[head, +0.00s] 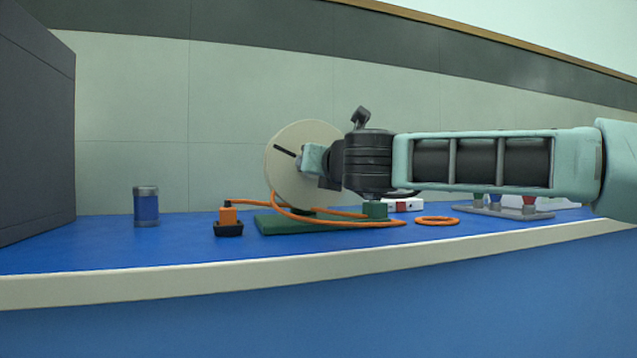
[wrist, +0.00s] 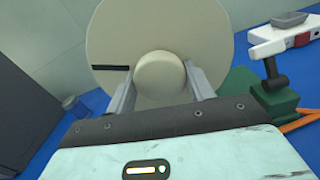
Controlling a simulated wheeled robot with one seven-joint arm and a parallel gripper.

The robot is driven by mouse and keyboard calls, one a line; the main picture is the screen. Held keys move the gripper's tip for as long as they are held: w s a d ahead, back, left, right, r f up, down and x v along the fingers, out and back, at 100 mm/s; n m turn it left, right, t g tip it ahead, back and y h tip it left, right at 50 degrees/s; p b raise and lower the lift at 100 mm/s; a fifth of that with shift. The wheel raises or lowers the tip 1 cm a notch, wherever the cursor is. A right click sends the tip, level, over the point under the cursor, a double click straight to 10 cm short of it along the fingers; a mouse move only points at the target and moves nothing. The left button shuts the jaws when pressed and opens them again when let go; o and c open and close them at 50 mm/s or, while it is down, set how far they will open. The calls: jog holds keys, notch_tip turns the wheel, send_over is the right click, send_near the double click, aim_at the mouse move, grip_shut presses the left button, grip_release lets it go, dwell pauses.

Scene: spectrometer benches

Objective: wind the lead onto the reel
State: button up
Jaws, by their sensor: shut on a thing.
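The reel (head: 283,175) is a large cream disc with a short black mark, upright on a green base (head: 275,226). In the wrist view the reel (wrist: 160,25) fills the upper middle, with a round cream knob (wrist: 160,76) at its centre. My gripper (head: 308,158) reaches in from the right; its two fingers are shut on the knob, one on each side. The orange lead (head: 340,223) runs from an orange plug (head: 228,215) in a black holder, past the reel's lower edge and along the base's front. How much is wound is hidden.
An orange ring (head: 437,221) lies on the blue bench right of the base. A blue jar (head: 146,207) stands at left beside a dark cabinet (head: 35,120). A grey rack (head: 505,209) stands at the right. A white and red device (wrist: 280,40) sits beyond the base.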

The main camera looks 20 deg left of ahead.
jog(key=shift+f+m+b, duration=0.2)
jog(key=shift+m+b, duration=5.55)
jog(key=shift+m, duration=0.65)
jog(key=shift+r, duration=0.1)
jog(key=o, duration=1.4)
jog(key=shift+r, duration=0.1)
jog(key=shift+b+v, duration=1.2)
jog(key=shift+v, duration=7.5)
